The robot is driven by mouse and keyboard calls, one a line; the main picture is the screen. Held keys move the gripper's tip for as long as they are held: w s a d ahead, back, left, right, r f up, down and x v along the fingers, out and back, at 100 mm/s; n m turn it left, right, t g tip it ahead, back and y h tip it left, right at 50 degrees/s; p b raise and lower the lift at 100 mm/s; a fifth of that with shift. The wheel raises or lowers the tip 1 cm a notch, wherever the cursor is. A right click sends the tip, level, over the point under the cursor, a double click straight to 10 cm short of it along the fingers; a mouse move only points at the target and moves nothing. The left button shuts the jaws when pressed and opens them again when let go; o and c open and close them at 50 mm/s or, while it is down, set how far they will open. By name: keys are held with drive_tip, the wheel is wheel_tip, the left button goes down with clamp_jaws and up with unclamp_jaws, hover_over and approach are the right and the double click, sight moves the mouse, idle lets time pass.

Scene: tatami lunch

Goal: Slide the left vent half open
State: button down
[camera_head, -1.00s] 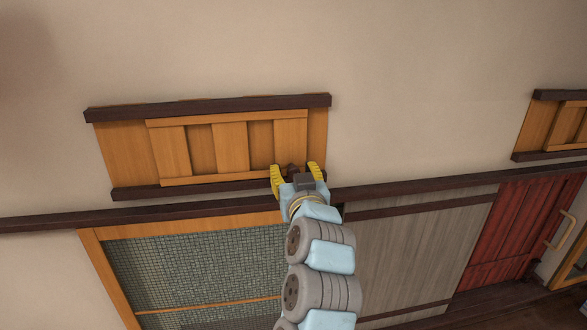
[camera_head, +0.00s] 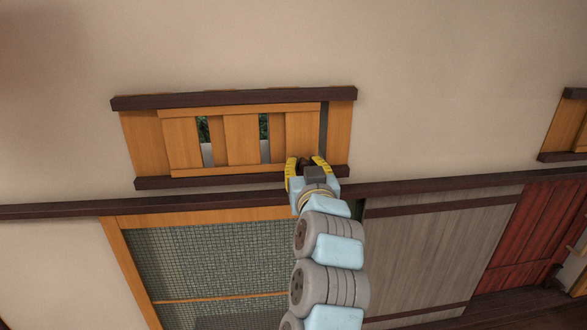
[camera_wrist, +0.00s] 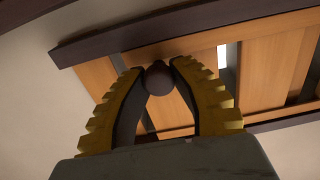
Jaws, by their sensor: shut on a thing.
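The left vent (camera_head: 240,141) is a slatted orange wood panel set between dark upper and lower rails on the wall. Narrow gaps between its slats show dark green and pale grey outside, and a dark strip shows near its right end. My gripper (camera_head: 306,163) is at the vent's lower right. In the wrist view my yellow gripper (camera_wrist: 160,72) is shut on a dark round knob (camera_wrist: 159,80) in front of the wood panel. In the head view the gripper mostly hides the knob.
A second vent (camera_head: 568,125) is cut off at the right edge. Below the long dark wall beam (camera_head: 430,186) are a mesh panel (camera_head: 215,255), a grey wood panel (camera_head: 432,245) and a red door (camera_head: 520,240). The wall above is bare.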

drive_tip(key=shift+a, duration=0.4)
drive_tip(key=c, duration=0.8)
unclamp_jaws()
drive_tip(key=shift+d, duration=0.15)
drive_tip(key=shift+s, duration=0.1)
drive_tip(key=shift+s+d, duration=0.2)
drive_tip(key=shift+s, duration=1.65)
drive_tip(key=shift+s+d, duration=0.2)
drive_tip(key=shift+s, duration=1.6)
drive_tip(key=shift+w, duration=0.1)
